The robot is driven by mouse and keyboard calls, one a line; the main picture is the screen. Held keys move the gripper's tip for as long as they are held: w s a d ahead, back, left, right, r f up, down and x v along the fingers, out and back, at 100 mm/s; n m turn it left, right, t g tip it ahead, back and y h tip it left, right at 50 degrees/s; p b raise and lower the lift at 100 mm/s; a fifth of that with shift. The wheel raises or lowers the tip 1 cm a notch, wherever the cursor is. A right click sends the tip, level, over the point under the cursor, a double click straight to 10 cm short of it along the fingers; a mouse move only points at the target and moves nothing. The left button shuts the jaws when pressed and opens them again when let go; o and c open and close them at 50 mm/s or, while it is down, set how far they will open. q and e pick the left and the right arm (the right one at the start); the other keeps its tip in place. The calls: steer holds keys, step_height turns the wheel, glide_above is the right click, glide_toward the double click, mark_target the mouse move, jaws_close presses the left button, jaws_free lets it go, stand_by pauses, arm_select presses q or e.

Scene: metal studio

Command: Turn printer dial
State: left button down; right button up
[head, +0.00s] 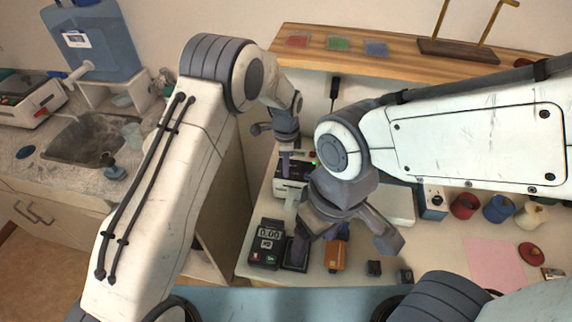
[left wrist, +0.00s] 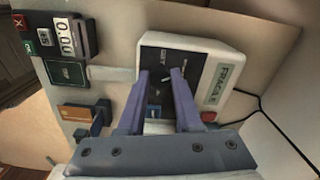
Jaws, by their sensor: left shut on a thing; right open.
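The printer (left wrist: 200,62) is a white box with a black front panel and a FRAGILE label, and it fills the middle of the left wrist view. In the head view the printer (head: 290,190) is partly hidden behind my left gripper (head: 287,150). In the left wrist view my left gripper (left wrist: 160,73) reaches onto the black panel. Its two purple-grey fingers are shut on the small dial (left wrist: 163,80), which is mostly hidden between them. My right gripper (head: 345,232) is open and empty above the counter, nearer the camera.
A card terminal reading 0.00 (head: 267,243) stands on the counter below the printer. An orange box (head: 335,255) and small dark blocks lie to its right. Colored spools (head: 498,208) and a pink sheet (head: 494,263) are farther right. A wooden shelf (head: 420,68) hangs above.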

arm_select(q)
steer(key=shift+n, duration=0.3)
steer(key=n+b, duration=0.1)
steer(key=n, duration=1)
steer(key=shift+d, duration=0.1)
steer(key=shift+r+n, duration=0.1)
steer(key=shift+n, duration=0.2)
stand_by(0.4)
steer(key=c, duration=0.6)
jaws_free()
steer(key=shift+s, duration=0.1)
step_height(320, 180, up, 10)
steer(key=b, duration=0.2)
steer(key=shift+r, duration=0.2)
